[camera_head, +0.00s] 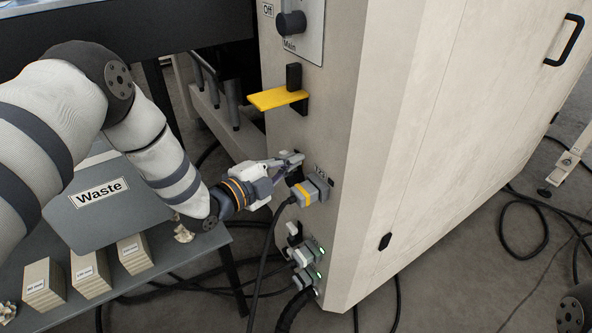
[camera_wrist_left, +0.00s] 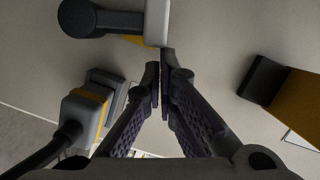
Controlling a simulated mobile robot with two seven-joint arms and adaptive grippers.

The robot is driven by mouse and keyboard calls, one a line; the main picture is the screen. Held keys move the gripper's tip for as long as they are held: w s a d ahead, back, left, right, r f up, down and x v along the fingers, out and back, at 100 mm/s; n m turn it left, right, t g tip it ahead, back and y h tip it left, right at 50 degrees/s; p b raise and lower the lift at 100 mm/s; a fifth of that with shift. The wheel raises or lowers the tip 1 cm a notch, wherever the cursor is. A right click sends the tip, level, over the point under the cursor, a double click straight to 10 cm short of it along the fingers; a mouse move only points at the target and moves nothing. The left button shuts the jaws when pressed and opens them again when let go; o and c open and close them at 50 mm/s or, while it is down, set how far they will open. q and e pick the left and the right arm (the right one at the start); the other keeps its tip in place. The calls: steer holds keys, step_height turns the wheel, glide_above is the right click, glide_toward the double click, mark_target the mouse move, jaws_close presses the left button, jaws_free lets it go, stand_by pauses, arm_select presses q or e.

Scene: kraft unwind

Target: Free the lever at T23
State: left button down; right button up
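The T23 label (camera_head: 321,172) is on the side of the pale cabinet, above a grey plug with a yellow band (camera_head: 309,192). The plug also shows at the left of the left wrist view (camera_wrist_left: 86,112). A lever with a dark round end and a pale block (camera_wrist_left: 157,22) lies just beyond my fingertips in that view; in the head view my gripper partly hides it. My left gripper (camera_wrist_left: 161,72) has its fingertips together, with nothing visible between them. The tips are close to the pale block; I cannot tell whether they touch. My right gripper is out of view.
A yellow plate (camera_head: 279,98) juts from the cabinet above my gripper. Several plugs (camera_head: 304,257) sit lower down, and a dark cable (camera_head: 265,245) hangs from the T23 plug.

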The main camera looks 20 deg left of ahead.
arm_select(q)
steer(key=shift+w+a+r+n+g, duration=0.2)
steer(key=shift+w+a+n+g, duration=0.1)
steer(key=shift+w+a+n, duration=0.5)
steer(key=shift+w+a+f, duration=0.15)
steer(key=shift+w+a, duration=0.3)
steer(key=shift+a, duration=0.4)
steer(key=shift+w+a+f, duration=0.4)
steer(key=shift+w+a, duration=0.3)
steer(key=shift+a, duration=0.15)
steer(key=shift+w+a+f+b, duration=0.15)
steer(key=shift+w+a+b, duration=0.05)
steer(key=shift+a+b, duration=0.1)
stand_by(2.6)
stand_by(0.9)
